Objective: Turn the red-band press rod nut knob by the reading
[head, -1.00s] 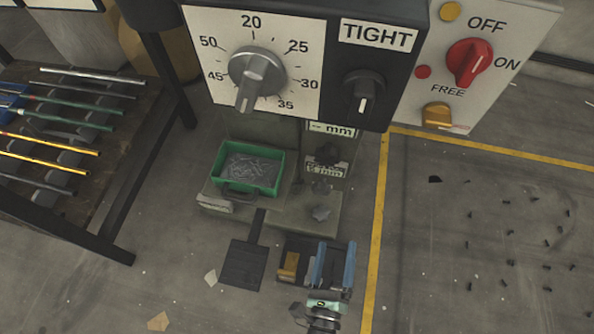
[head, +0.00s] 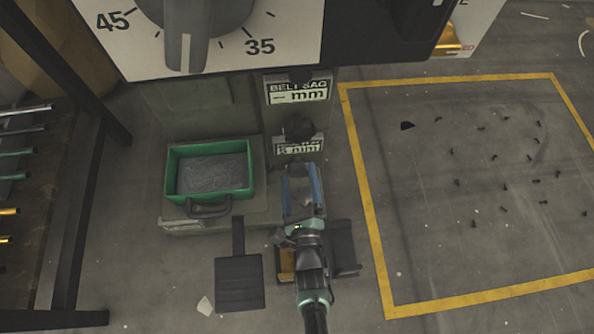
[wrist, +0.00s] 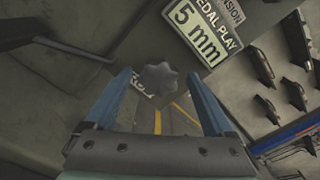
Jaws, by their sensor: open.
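A grey lobed knob (wrist: 160,78) shows in the wrist view, just below a plate reading PEDAL PLAY 5 mm (wrist: 200,35). My gripper (wrist: 159,73) is open, with one blue finger on each side of the knob; I cannot tell whether either touches it. In the head view my gripper (head: 302,172) is at the front of the press (head: 192,105), below the 5 mm plate (head: 298,147), and hides the lobed knob. A dark knob (head: 299,127) sits above it, under a BELT SAG plate (head: 298,92) reading "-- mm". I see no red band clearly.
A green tray (head: 257,175) of small metal parts stands left of my gripper. A black pedal (head: 239,283) lies in front. A large dial knob (head: 190,30) overhangs at the top. A rod rack (head: 65,210) stands left. Floor inside the yellow line (head: 362,190) has scattered bits.

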